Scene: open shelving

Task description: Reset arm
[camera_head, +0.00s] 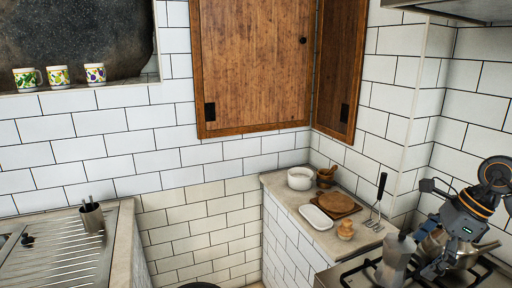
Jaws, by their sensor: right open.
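My right gripper (432,262) is at the right of the head view, over the stove (350,273). It points down and to the left, and its jaws are open. A moka pot (396,259) stands on the stove just left of the gripper. A metal pan or kettle (462,250) is partly hidden behind the gripper. I cannot tell whether the gripper touches either one. My left gripper is not in view.
A tiled corner counter holds a white pot (300,178), a white dish (316,217), a round wooden board (337,202), and a small wooden jar (345,229). Wooden cabinets (255,60) hang above. A metal drainer (60,255) with a utensil cup (91,216) is at left.

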